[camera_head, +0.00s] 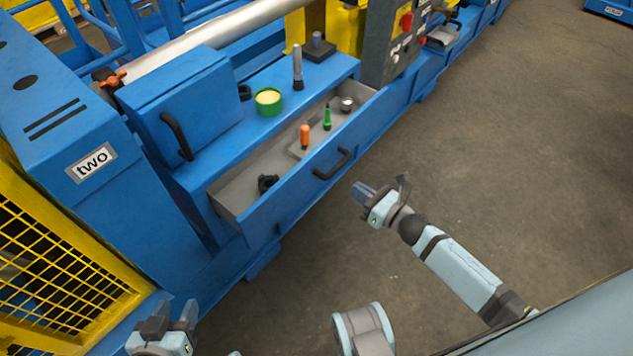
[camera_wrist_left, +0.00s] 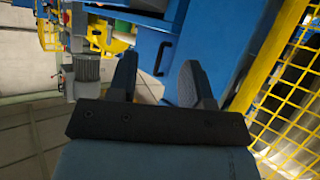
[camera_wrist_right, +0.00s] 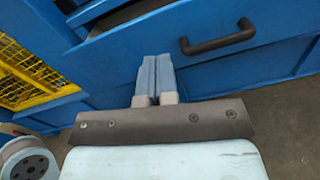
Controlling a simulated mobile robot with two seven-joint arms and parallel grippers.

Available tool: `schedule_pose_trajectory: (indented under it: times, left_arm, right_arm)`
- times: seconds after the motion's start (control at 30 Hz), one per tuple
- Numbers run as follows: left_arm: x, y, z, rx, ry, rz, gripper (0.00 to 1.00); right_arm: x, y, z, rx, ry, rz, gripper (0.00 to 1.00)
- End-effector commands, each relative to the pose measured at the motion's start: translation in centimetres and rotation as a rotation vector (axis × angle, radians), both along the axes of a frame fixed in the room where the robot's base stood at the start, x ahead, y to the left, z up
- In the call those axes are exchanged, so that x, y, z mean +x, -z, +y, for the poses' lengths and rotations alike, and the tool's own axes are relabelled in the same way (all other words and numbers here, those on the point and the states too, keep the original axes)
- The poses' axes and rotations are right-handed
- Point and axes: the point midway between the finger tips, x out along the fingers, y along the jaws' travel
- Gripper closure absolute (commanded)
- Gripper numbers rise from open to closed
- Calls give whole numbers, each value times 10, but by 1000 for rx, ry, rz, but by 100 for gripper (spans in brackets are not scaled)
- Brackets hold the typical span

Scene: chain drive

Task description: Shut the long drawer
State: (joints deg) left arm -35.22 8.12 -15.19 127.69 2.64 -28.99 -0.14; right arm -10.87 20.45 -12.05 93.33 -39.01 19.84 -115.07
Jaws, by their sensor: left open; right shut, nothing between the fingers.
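The long drawer (camera_head: 300,184) of the blue machine stands open in the head view, with its black handle (camera_head: 333,164) on the front. Inside lie an orange-handled tool (camera_head: 305,136), a green tool (camera_head: 327,118), a dark part (camera_head: 267,182) and a round metal part (camera_head: 347,104). My right gripper (camera_head: 362,190) is shut and empty, apart from the drawer front, to the right of the handle. The right wrist view shows the drawer front and handle (camera_wrist_right: 218,38) ahead of the shut fingers (camera_wrist_right: 155,78). My left gripper (camera_head: 170,318) is open and empty at the lower left, away from the drawer.
A green tin (camera_head: 268,101) and an upright metal tool (camera_head: 297,68) stand on the ledge behind. A yellow mesh guard (camera_head: 60,265) is at the left. The floor (camera_head: 500,150) at right is clear.

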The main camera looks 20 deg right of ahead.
Motion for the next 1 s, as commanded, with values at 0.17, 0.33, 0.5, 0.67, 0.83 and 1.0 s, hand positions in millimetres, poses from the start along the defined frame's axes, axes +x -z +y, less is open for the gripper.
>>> schedule_pose_trajectory:
  times: [0.17,0.33,0.5,0.67,0.83,1.0]
  left_arm:
    - [0,9,-1,-6,2,-6,54]
    - [0,8,-1,-7,2,-6,54]
    - [0,9,-2,-10,2,-10,54]
    - [1,9,-2,-13,3,-13,54]
    - [1,9,-3,-18,4,-17,54]
    - [1,9,-4,-23,4,-22,54]
  right_arm:
    - [9,13,-2,-145,-38,-93,100]
    - [25,10,7,-151,-39,-100,100]
    - [55,10,24,-150,-39,-100,100]
    - [85,11,43,-148,-38,-97,100]
    - [110,11,58,-149,-38,-98,100]
    - [123,12,67,-148,-37,-95,100]
